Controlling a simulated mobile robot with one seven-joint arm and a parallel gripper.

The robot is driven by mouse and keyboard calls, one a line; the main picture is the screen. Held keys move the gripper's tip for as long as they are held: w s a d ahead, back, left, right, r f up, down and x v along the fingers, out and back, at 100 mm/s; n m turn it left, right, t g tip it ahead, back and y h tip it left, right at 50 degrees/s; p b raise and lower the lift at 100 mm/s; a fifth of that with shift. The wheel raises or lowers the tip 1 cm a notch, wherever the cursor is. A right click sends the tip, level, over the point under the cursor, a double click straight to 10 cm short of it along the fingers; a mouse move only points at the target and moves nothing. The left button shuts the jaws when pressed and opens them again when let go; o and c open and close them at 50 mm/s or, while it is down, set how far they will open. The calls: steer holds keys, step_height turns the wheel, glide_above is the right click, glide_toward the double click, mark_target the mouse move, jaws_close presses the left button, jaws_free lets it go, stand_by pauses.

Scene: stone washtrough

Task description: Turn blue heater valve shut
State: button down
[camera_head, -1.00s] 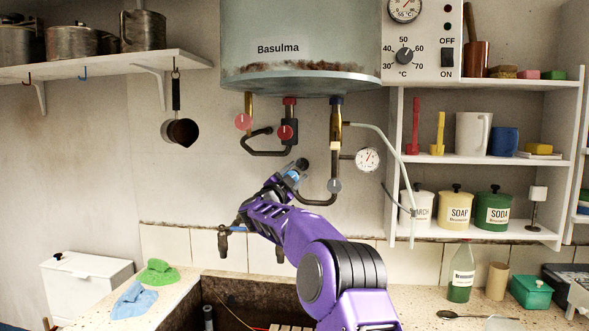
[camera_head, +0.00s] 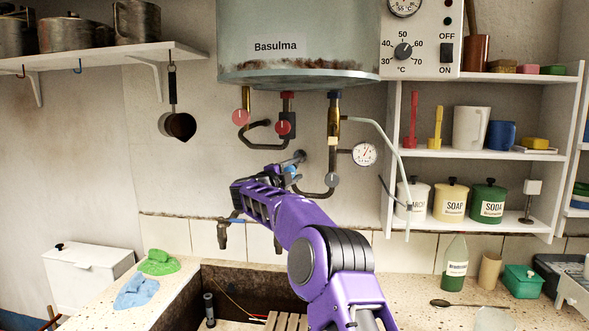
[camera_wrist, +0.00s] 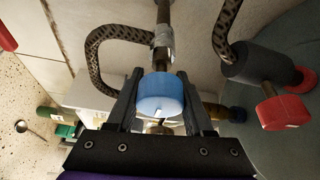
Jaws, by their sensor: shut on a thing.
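The blue heater valve (camera_wrist: 160,94) is a round blue knob with a small white mark, in the middle of the wrist view, on a pipe with a dark braided hose beside it. My gripper (camera_wrist: 160,88) has one dark finger on each side of the knob and is shut on it. In the head view my purple arm reaches up to the pipes under the grey Basulma heater (camera_head: 300,48). There my gripper is mostly hidden behind my own wrist, and only a small bit of blue shows at its end.
Red valves (camera_head: 283,127) and a pressure gauge (camera_head: 364,153) sit on nearby pipes. Another red knob (camera_wrist: 280,112) is close on the right in the wrist view. A tap (camera_head: 224,233) and the stone trough (camera_head: 240,275) are below. Shelves (camera_head: 480,150) stand to the right.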

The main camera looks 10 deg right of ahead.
stand_by(0.4)
steer(key=shift+c, duration=1.4)
jaws_free()
steer(key=b+v, duration=0.2)
steer(key=v, duration=1.5)
steer(key=shift+a, duration=0.2)
steer(key=shift+s, duration=0.1)
